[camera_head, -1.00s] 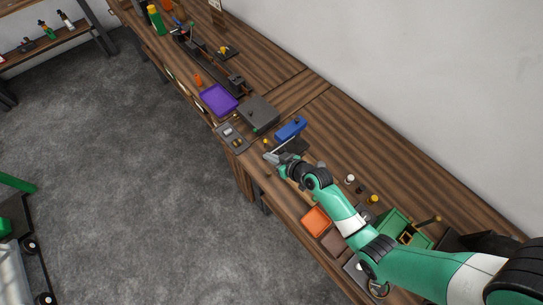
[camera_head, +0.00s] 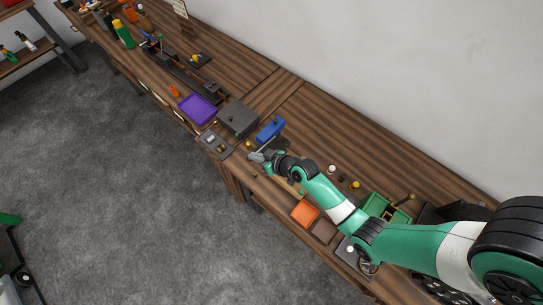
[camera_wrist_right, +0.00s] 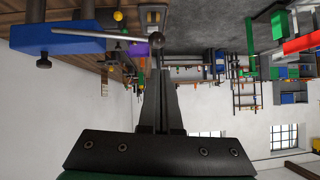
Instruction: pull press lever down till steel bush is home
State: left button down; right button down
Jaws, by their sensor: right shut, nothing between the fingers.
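The press shows as a blue block (camera_head: 270,129) on the bench in the head view. In the right wrist view, the blue press head (camera_wrist_right: 60,39) is at the upper left, with dark round posts on it. The press lever (camera_wrist_right: 100,34) is a thin metal rod running right from it to a round dark end. My right gripper (camera_head: 257,156) is at the lever's outer end in the head view. In the wrist view its fingers (camera_wrist_right: 161,72) are together and empty, close to the lever's end; I cannot tell if they touch. The steel bush cannot be made out. My left gripper is out of view.
A dark grey box (camera_head: 238,119) and a purple tray (camera_head: 198,109) stand beyond the press. An orange tray (camera_head: 305,212) and a green bin (camera_head: 385,208) lie near my right arm. The bench behind the press is largely clear to the wall.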

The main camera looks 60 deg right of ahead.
jog(key=v, duration=1)
jog(key=shift+r, duration=0.1)
jog(key=w+a+r+n+t+y, duration=0.1)
jog(key=w+a+r+n+t, duration=0.3)
jog(key=r, duration=0.7)
jog(key=w+a+r+m+t+y, duration=0.1)
jog(key=w+a+r, duration=0.1)
jog(key=w+r, duration=0.65)
jog(key=w+a+r+n+t+y, duration=0.1)
jog(key=w+a+r+n+t, duration=0.15)
jog(key=r, duration=1.15)
jog(key=s+a+r+t+y, duration=0.1)
jog(key=s+a+r+t, duration=0.1)
jog(key=r, duration=0.8)
jog(key=s+a+r+t, duration=0.3)
jog(key=r, duration=0.8)
jog(key=s+d+r+m+t+h, duration=0.1)
jog(key=s+r+t, duration=0.3)
jog(key=s+r, duration=0.4)
notch_tip(320, 180, up, 2)
jog(key=shift+s+d+r+m+p, duration=0.1)
jog(key=shift+s+d+m+p, duration=0.2)
jog(key=shift+m, duration=0.45)
